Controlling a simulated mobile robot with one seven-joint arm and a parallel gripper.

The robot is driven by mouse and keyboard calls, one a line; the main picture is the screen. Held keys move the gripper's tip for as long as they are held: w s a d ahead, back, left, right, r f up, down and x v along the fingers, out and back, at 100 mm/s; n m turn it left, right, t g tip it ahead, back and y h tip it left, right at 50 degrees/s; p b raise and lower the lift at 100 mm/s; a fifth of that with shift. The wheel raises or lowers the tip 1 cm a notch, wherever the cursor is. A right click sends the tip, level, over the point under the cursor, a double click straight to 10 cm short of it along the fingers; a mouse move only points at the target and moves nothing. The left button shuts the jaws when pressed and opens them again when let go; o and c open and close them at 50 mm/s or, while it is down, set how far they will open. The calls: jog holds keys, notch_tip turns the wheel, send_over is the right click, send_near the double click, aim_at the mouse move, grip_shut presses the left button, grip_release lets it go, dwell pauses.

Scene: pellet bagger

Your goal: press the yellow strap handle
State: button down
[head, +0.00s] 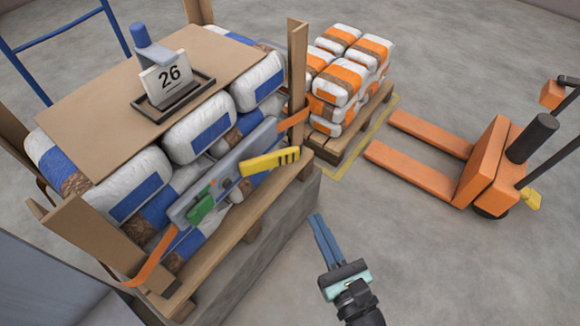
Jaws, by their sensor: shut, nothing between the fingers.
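The yellow strap handle (270,161) sticks out to the right from a grey strap tensioner (222,175) on the front face of a stack of bags. The tensioner also has a green part (201,208) and a small red part. An orange strap (150,265) runs from both ends of the tensioner around the stack. My gripper (318,218) is to the right of and below the handle in the picture, apart from it. Its blue fingers are together with nothing between them and point up toward the pallet's right corner.
The bags lie on a wooden pallet (240,219) on a grey block. A cardboard sheet (95,85) on top bears a stand with a card reading 26 (168,74). Orange-banded bags (343,76) stand behind. An orange pallet truck (485,160) is right; floor between is clear.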

aim_at(294, 156)
jog(key=b+x, duration=0.4)
jog(key=x, duration=1)
jog(key=shift+w+b, duration=0.1)
jog(key=shift+b, duration=0.2)
jog(key=shift+w+d+r+n+g+y, duration=0.1)
jog(key=shift+w+n+g+y, duration=0.5)
jog(key=shift+w+n+y, duration=0.45)
jog(key=w+n+g+y, duration=0.1)
jog(key=y, duration=0.1)
jog(key=w+n+g+y+b, duration=0.1)
jog(key=shift+a+y, duration=0.3)
jog(key=shift+y, duration=0.05)
jog(key=shift+w+a+n+g+y, duration=0.2)
jog(key=shift+w+n+g+y, duration=0.25)
jog(key=shift+n+g, duration=0.3)
jog(key=shift+w+a, duration=0.3)
jog(key=shift+w, duration=0.05)
jog(key=shift+a, duration=0.15)
